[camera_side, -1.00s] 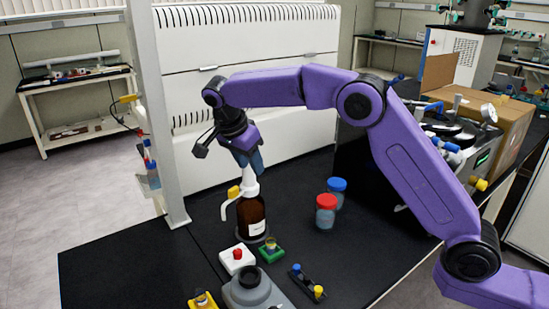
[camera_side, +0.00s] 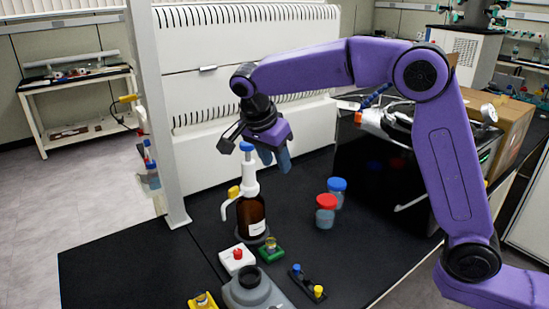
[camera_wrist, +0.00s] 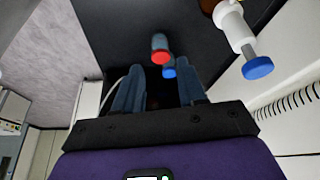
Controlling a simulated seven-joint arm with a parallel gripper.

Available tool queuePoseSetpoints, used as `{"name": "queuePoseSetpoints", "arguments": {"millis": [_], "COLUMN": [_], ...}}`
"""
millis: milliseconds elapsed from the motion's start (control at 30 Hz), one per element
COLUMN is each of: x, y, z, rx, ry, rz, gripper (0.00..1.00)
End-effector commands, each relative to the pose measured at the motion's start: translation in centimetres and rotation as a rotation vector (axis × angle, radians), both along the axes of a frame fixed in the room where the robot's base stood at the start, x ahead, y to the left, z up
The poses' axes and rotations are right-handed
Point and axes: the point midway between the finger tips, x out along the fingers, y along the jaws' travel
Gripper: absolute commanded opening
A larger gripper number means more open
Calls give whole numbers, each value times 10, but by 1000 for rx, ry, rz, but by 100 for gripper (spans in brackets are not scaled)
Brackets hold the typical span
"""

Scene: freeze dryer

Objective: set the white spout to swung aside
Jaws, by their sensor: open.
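The white spout (camera_side: 226,208) sticks out to the left from the pump head of the amber bottle (camera_side: 251,214) and bends downward at its end. A yellow cap (camera_side: 234,192) sits above the spout. The white pump body (camera_side: 249,177) stands upright with a blue knob (camera_side: 246,147) on top. My gripper (camera_side: 276,160) is open and empty, to the right of the blue knob and apart from it. In the wrist view, my gripper's fingers (camera_wrist: 160,82) are spread, with the blue knob (camera_wrist: 257,68) off to the right. The spout is not visible there.
A red-lidded jar (camera_side: 326,212) and a blue-lidded jar (camera_side: 337,190) stand right of the bottle. A white box with a red button (camera_side: 237,258), a green block (camera_side: 271,250) and a grey device (camera_side: 254,290) lie in front. A white post (camera_side: 158,110) rises at left.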

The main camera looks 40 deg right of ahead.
Motion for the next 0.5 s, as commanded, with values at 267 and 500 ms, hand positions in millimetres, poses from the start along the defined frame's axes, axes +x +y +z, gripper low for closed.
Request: {"name": "queuePoseSetpoints", "arguments": {"millis": [267, 500], "x": [10, 37], "y": [6, 32], "z": [-19, -86], "rx": [32, 151], "ry": [-6, -60], "rz": [80, 377], "gripper": [45, 45]}}
